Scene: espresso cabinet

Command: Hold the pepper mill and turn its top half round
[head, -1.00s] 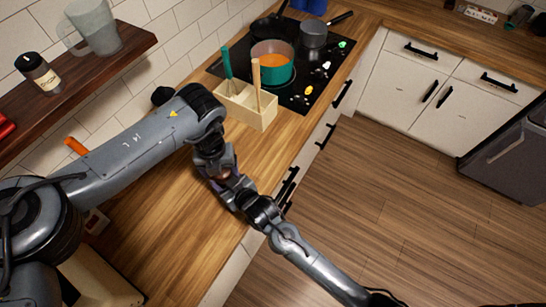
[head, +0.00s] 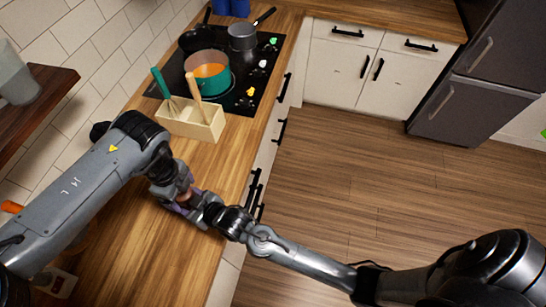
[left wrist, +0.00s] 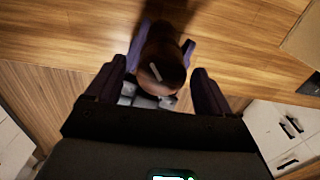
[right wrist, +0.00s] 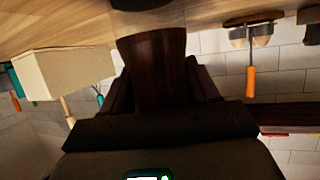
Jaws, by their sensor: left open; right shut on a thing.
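My left gripper (left wrist: 157,82) is open, with one finger on each side of the top. In the right wrist view, which is upside down, the mill's body (right wrist: 155,65) is between the fingers of my right gripper (right wrist: 160,88). The right gripper is shut on the body, below the left gripper.
A wooden utensil box (head: 192,124) stands on the counter (head: 120,240) just beyond my arms. Behind it a teal pot (head: 207,74) and a grey saucepan (head: 243,36) sit on the black hob. A dark wall shelf (head: 38,105) is at the left. The floor at right is clear.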

